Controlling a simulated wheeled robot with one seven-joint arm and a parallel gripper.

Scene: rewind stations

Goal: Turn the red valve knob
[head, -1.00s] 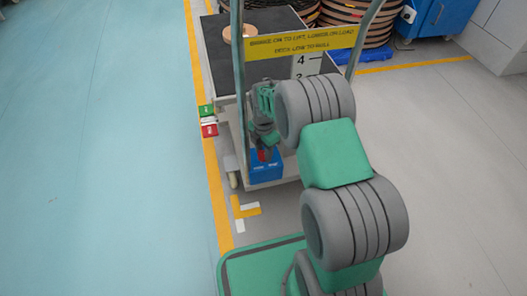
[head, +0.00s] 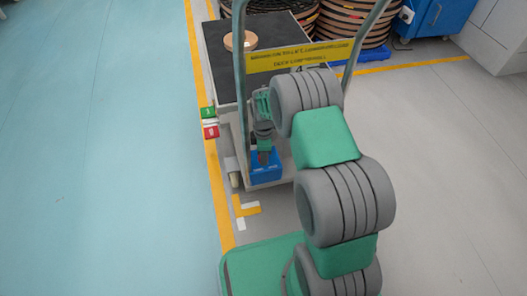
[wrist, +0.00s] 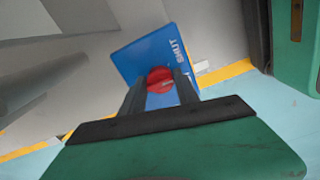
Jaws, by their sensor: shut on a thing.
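The red valve knob (wrist: 160,80) sits on the face of a blue box marked "SHUT" (wrist: 148,52). In the wrist view my gripper (wrist: 160,85) has its two dark fingers on either side of the knob, shut on it. In the head view the blue box (head: 266,168) is low at the near end of a cart, and my gripper (head: 264,157) reaches down to it. The knob is mostly hidden there by my gripper. How far the knob is turned cannot be told.
The cart (head: 215,50) has a dark top with a copper-coloured roll (head: 241,40), upright handle posts and a yellow sign (head: 300,57). Large reels (head: 355,22) stand behind. The blue floor (head: 90,150) at left is clear.

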